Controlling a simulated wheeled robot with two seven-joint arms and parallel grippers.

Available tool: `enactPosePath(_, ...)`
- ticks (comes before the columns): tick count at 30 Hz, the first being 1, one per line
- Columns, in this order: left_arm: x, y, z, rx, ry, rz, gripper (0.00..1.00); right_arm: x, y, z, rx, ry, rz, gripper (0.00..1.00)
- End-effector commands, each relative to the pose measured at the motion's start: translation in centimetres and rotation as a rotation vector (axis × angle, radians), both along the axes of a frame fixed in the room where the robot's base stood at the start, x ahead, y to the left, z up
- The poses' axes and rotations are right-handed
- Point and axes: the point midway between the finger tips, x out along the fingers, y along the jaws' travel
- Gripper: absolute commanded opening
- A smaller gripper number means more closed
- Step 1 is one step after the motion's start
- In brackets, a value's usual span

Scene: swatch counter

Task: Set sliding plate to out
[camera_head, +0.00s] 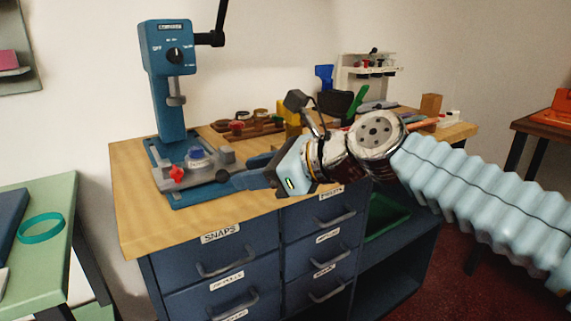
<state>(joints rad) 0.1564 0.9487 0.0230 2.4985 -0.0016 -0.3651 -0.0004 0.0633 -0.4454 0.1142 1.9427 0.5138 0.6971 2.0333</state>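A blue press (168,75) stands on the wooden counter with a dark dial on its head and a black lever at its top right. On its blue base lies a grey sliding plate (206,174), with a red knob (176,173) at its left front and a small blue-topped part (196,156) on it. My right gripper (240,170) reaches in from the right. Its two blue fingers look spread apart, with their tips close to the plate's right end. I cannot tell whether they touch it. My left gripper is not in view.
The wooden counter (140,215) is bare at its front left. Behind stand a wooden tray (247,129) of small parts, a yellow block (290,112) and a white rack (366,72). Blue labelled drawers (237,256) lie below. A green table (45,240) is at left.

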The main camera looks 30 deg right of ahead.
Motion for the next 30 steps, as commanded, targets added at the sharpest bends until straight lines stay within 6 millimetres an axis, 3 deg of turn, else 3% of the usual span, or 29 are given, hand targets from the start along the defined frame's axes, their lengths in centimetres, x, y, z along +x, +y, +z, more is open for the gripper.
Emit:
enactPosePath(6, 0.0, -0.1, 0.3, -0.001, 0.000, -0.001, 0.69, -4.0, -2.5, 2.0, 0.001, -0.001, -0.003, 0.37)
enactPosePath(12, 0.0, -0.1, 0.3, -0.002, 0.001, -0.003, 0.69, -6.0, -3.7, 2.8, 0.000, 0.001, -0.001, 0.37)
enactPosePath(30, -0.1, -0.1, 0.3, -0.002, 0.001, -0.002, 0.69, -6.3, -3.9, 2.9, 0.000, 0.002, 0.000, 0.37)
